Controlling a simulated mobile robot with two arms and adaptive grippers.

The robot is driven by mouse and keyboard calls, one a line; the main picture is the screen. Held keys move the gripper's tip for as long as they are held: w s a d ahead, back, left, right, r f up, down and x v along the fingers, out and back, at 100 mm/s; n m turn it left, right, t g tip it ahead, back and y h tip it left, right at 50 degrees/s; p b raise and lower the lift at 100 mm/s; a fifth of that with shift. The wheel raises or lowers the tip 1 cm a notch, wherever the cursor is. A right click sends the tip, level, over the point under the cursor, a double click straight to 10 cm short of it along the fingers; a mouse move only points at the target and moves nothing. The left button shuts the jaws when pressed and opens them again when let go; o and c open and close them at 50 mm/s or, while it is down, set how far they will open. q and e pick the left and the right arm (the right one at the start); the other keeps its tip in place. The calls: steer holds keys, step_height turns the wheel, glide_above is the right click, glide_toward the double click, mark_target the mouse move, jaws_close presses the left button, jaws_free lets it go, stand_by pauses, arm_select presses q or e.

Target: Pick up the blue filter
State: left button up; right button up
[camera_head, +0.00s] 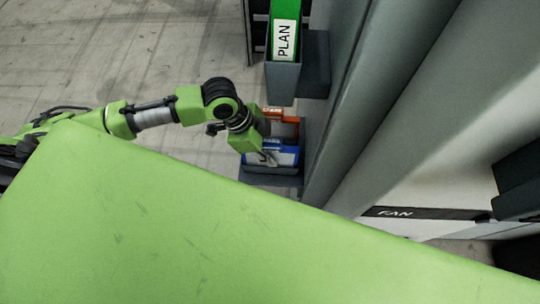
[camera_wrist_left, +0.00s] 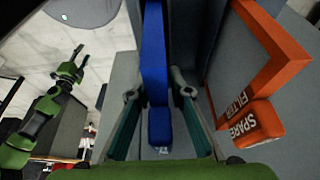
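The blue filter (camera_wrist_left: 155,60) stands upright in a grey holder in the left wrist view. It also shows in the head view (camera_head: 287,154), partly behind my gripper. My left gripper (camera_wrist_left: 157,92) is open, with one finger on each side of the blue filter's upright bar. Gaps show between the fingers and the blue surface. In the head view my left gripper (camera_head: 266,157) is at the holder, and its fingertips are hard to make out. My right gripper (camera_wrist_left: 76,66) appears at the upper left of the left wrist view, empty with its fingers spread.
An orange filter (camera_wrist_left: 262,60) marked SPARE FILTER stands beside the blue one. The grey holder (camera_head: 268,179) is close to a tall grey column (camera_head: 345,90). A green PLAN binder (camera_head: 286,14) sits in a grey holder above. Bare floor lies to the left.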

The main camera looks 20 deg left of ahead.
arm_select(q)
jaws_close()
